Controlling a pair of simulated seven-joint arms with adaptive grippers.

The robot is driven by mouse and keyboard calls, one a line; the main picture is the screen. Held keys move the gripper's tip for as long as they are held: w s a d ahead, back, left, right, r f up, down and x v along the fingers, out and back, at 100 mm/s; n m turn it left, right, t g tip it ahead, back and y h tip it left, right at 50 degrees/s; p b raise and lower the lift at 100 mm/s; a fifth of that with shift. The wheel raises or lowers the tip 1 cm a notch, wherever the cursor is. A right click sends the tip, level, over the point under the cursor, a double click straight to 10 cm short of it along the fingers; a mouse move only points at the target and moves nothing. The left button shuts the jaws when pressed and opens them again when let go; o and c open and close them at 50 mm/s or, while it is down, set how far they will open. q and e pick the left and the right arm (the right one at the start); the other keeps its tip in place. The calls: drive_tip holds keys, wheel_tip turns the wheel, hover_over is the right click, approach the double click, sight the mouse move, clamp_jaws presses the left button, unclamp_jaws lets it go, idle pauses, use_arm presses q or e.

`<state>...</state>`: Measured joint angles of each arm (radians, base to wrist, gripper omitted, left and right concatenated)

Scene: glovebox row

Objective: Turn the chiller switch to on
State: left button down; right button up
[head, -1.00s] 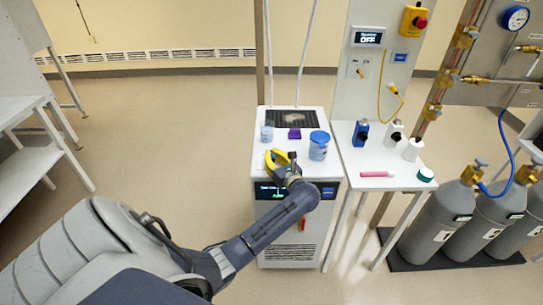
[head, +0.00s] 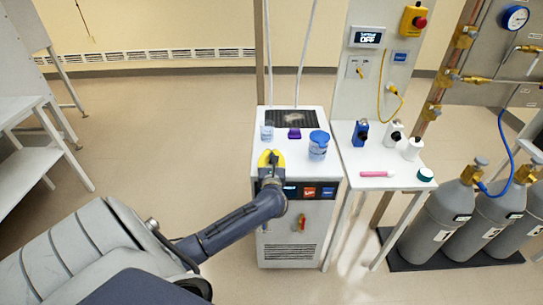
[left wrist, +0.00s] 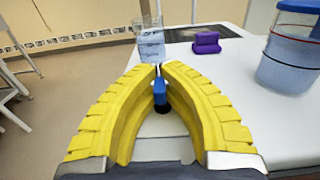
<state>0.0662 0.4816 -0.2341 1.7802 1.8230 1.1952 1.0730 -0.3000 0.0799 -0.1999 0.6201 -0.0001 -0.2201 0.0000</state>
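The chiller (head: 287,250) is the white cabinet in the middle, with a dark front panel (head: 290,190). In the left wrist view a small blue lever with a dark round base, which looks like the chiller switch (left wrist: 160,92), stands on the white top. My left gripper (head: 271,154) is at the front left of the chiller top. Its yellow fingers close in around the lever in the left wrist view (left wrist: 160,68), with their tips nearly together and the lever between them. In the head view the gripper hides the switch. My right gripper is out of view.
A beaker (head: 267,132), a purple block (head: 294,133) and a blue-lidded jar (head: 319,145) stand on the chiller behind the fingers. A side table (head: 385,182) with bottles is at right. A wall display (head: 367,37) reads OFF. Grey cylinders (head: 435,225) stand far right.

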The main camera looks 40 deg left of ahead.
use_arm(q)
drive_tip(key=shift+w+r, duration=0.1)
drive_tip(key=shift+r, duration=0.3)
drive_tip(key=c, duration=1.9)
unclamp_jaws()
drive_tip(key=o, duration=0.4)
drive_tip(key=shift+f, duration=0.15)
drive_tip(key=shift+f, duration=0.1)
drive_tip(key=shift+v, duration=6.1)
